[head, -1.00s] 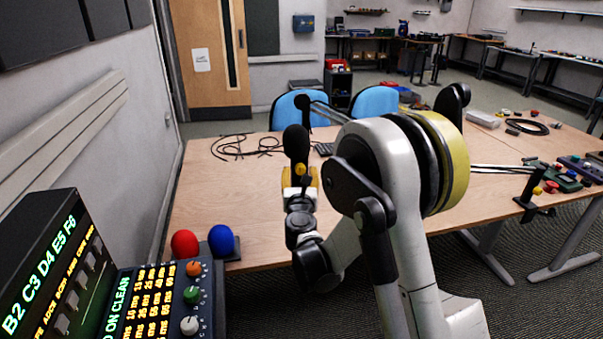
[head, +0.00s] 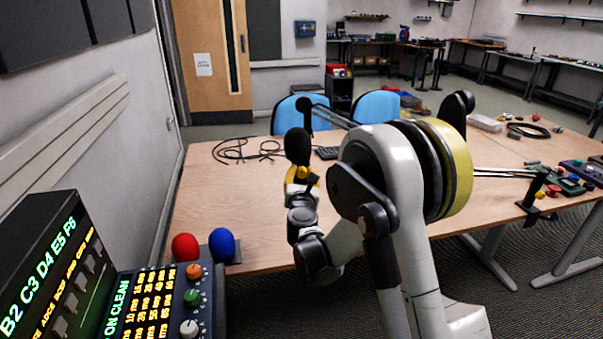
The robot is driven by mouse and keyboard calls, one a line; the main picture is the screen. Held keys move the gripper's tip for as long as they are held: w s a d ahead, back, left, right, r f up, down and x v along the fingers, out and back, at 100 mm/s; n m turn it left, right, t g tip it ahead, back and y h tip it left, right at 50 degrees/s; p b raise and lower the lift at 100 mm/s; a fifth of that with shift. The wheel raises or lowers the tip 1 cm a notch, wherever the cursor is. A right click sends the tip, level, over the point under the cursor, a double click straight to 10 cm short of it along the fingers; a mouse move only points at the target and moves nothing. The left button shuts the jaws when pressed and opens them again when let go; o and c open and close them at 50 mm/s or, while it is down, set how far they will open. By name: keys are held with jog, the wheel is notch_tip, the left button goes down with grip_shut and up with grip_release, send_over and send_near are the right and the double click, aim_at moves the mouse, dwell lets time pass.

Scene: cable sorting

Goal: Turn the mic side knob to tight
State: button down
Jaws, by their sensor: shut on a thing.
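A black foam-covered microphone (head: 297,144) stands upright over the table, with a dark boom arm beside it. A small orange-yellow side knob (head: 303,172) shows just below the foam. My gripper (head: 302,177), with yellow finger parts, is at this knob from the near side. Its fingers are shut on the knob, one on either side, as far as the small view shows. Part of the mic's mount is hidden behind the gripper. No marking for tight can be read.
A red foam ball (head: 185,247) and a blue foam ball (head: 222,245) are at the table's near left edge. A control panel (head: 150,305) with knobs fills the lower left. The left tabletop is mostly bare.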

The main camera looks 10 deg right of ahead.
jog(key=shift+m, duration=0.4)
jog(key=c, duration=1.1)
grip_release()
jog(key=v, duration=1.2)
